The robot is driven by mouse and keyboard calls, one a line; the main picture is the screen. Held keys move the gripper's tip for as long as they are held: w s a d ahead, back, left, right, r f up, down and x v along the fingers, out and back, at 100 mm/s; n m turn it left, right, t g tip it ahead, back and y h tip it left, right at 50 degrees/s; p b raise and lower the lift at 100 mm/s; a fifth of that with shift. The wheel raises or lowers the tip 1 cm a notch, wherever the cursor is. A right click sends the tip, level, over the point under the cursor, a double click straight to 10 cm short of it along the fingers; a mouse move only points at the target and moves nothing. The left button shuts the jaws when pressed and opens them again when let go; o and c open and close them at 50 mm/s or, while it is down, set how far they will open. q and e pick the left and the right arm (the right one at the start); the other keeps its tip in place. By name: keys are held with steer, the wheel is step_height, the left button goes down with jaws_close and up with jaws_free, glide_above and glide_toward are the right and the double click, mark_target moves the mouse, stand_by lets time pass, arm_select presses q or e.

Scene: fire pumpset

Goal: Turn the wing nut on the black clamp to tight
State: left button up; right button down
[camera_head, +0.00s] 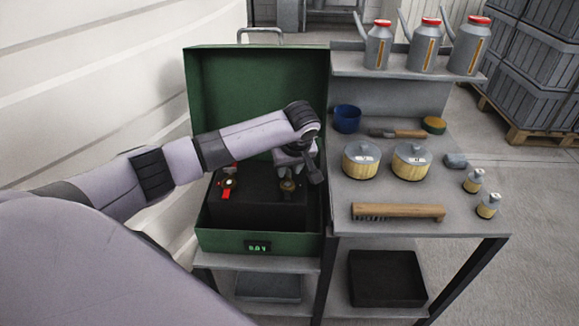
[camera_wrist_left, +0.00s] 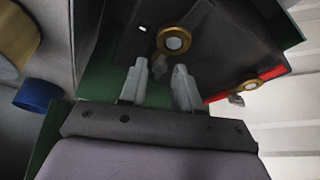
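The black clamp (camera_head: 288,185) stands on the right side of a black block inside an open green box. In the left wrist view its brass-coloured ring with a pale round centre (camera_wrist_left: 173,42) lies just beyond my fingertips, and a small grey piece, perhaps the wing nut (camera_wrist_left: 160,68), sticks out from it. My left gripper (camera_head: 300,170) hangs over this clamp and partly hides it. In the left wrist view the two fingers (camera_wrist_left: 160,75) are apart with nothing gripped between them. A red clamp (camera_head: 228,186) sits on the block's left side and shows in the left wrist view (camera_wrist_left: 246,85). My right gripper is not in view.
A grey bench to the right holds a blue cup (camera_head: 347,118), round filters (camera_head: 361,160), a brush (camera_head: 398,212) and small bottles. Oil cans (camera_head: 378,45) stand on the upper shelf.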

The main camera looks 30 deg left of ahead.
arm_select(q)
jaws_close()
